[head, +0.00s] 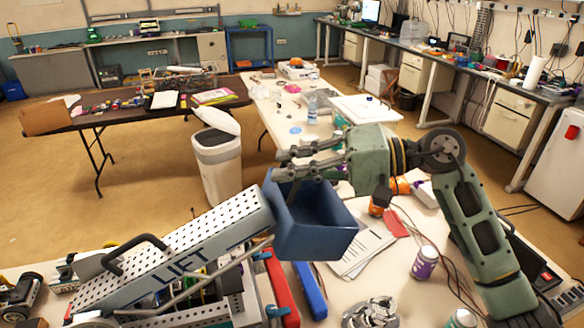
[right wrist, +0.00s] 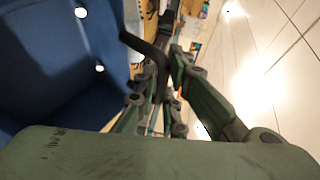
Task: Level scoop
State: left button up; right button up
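A blue scoop (head: 318,243) sits at the end of a grey perforated arm marked LIFT (head: 185,250). The scoop's back left edge stands higher than its front lip, and it looks tilted. My right gripper (head: 281,165) is over the scoop's upper back edge, fingers pointing left and apart, with nothing seen between them. I cannot tell whether the lower finger touches the rim. In the right wrist view the blue scoop wall (right wrist: 50,75) fills the left side, beside the fingers (right wrist: 155,60). My left gripper is not in view.
A black handle (head: 128,252) stands on the lift arm. Papers (head: 362,250), a purple can (head: 425,262) and cables lie to the scoop's right. A white bin (head: 218,165) stands on the floor behind. Red and blue bars (head: 310,290) lie below the scoop.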

grip_shut()
jog(key=shift+a+h+b, duration=0.15)
jog(key=shift+h+b, duration=0.15)
jog(key=shift+b, duration=0.2)
jog(key=h+b, duration=0.1)
jog(key=a+h+b, duration=0.1)
jog(key=a+n+h, duration=0.1)
jog(key=shift+s+a+r+h+b, duration=0.1)
jog(key=shift+s+r+h+b, duration=0.2)
jog(key=shift+s+r+b, duration=0.1)
jog(key=a+h, duration=0.1)
jog(key=n+h, duration=0.1)
jog(key=shift+s+a+t+h, duration=0.3)
jog(key=shift+s+a+t, duration=0.05)
jog(key=shift+a+t, duration=0.05)
jog(key=shift+s+a+f+h, duration=0.25)
jog(key=shift+a+h, duration=0.35)
jog(key=shift+h, duration=0.3)
jog(key=shift+f, duration=0.1)
